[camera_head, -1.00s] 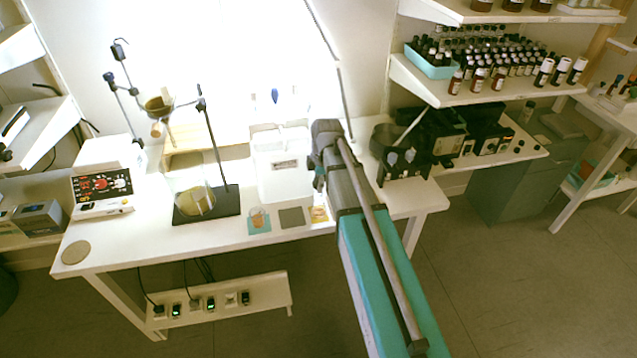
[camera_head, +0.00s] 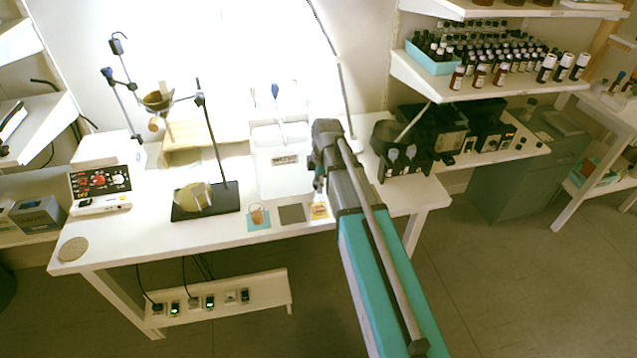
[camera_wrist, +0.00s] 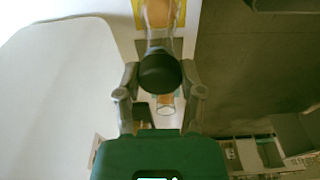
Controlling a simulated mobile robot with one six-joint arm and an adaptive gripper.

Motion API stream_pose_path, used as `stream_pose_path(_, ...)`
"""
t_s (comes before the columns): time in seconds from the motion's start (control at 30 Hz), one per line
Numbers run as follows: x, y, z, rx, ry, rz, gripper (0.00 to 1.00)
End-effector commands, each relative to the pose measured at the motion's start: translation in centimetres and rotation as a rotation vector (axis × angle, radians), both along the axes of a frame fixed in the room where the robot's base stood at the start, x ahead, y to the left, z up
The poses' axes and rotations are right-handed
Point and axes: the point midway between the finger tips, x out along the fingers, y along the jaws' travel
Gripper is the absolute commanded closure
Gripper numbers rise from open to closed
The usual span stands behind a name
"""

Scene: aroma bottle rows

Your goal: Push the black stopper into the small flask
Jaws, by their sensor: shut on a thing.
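The black stopper (camera_wrist: 160,73) is between the two fingers of my gripper (camera_wrist: 161,75) in the wrist view. My gripper is shut on it. The small flask (camera_wrist: 160,14), clear glass with amber content, lies in line beyond the stopper, at the top of the wrist view. The stopper overlaps the flask's near end, so I cannot tell how deep it sits. In the head view, my gripper (camera_head: 319,186) points down over the small flask (camera_head: 319,209), which stands on a yellow mat at the table's front edge. The stopper cannot be made out there.
A small beaker (camera_head: 257,214) stands on a teal mat, with an empty grey mat (camera_head: 292,214) between it and the flask. A white box (camera_head: 283,178) is behind. A stand on a black base (camera_head: 227,203) is further left. Black devices (camera_head: 402,165) are to the right.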

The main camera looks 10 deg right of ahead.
Motion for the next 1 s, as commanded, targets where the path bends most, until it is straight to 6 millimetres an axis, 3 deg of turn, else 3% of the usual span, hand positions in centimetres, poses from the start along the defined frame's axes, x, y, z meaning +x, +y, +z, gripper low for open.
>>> stream_pose_path(0.47, 0.00, 0.00, -0.92, 0.000, 0.000, 0.000, 0.88)
stream_pose_path(0.5, 0.00, 0.00, -0.82, 0.000, 0.000, 0.000, 0.43)
stream_pose_path(0.67, 0.00, 0.01, -0.80, 0.000, 0.000, 0.000, 0.13)
stream_pose_path(1.0, 0.00, 0.01, -0.80, 0.000, 0.000, 0.000, 0.10)
